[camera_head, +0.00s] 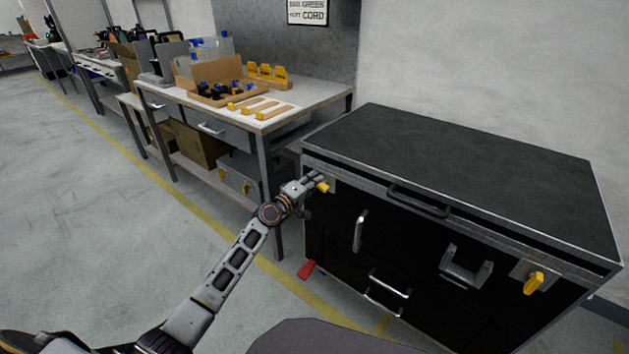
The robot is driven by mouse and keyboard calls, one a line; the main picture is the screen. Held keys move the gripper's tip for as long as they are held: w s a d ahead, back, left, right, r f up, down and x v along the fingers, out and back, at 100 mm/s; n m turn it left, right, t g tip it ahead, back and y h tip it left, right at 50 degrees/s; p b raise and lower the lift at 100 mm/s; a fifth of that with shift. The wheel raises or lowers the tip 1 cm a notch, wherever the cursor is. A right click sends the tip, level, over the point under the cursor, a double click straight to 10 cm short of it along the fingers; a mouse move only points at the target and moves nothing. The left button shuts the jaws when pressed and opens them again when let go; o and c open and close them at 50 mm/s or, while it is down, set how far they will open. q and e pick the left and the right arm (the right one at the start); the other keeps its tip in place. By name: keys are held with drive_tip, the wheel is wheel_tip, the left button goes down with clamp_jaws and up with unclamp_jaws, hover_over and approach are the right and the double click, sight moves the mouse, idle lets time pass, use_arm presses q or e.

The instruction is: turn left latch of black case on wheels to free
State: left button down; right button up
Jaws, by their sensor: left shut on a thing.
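The black case on wheels (460,165) stands at the right, its lid down and its front facing me. Its left latch (323,187) is a small yellow handle at the upper left of the front. My left gripper (316,181) reaches in from the left and is shut on this latch. The fingers partly hide the latch, so its exact angle is hard to tell. The right latch (535,284), also yellow, sits on a metal plate at the front right and looks roughly upright, slightly tilted. My right gripper is not in view.
A metal handle (361,231), a dark lid handle (419,202) and a grey bracket (465,268) stick out from the case front. A workbench (320,96) with yellow parts and a cardboard box (222,80) stands behind left. A red pedal-like piece (307,269) is low at the case's left. The floor at left is clear.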

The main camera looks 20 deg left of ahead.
use_arm(q)
drive_tip(key=shift+a+f+n, duration=0.1)
drive_tip(key=shift+f+n, duration=0.15)
drive_tip(key=shift+n, duration=0.6)
drive_tip(key=shift+f+n, duration=0.2)
drive_tip(key=shift+n, duration=0.65)
drive_tip(key=c, duration=1.4)
unclamp_jaws()
drive_tip(key=shift+c, duration=0.2)
drive_tip(key=v, duration=1.2)
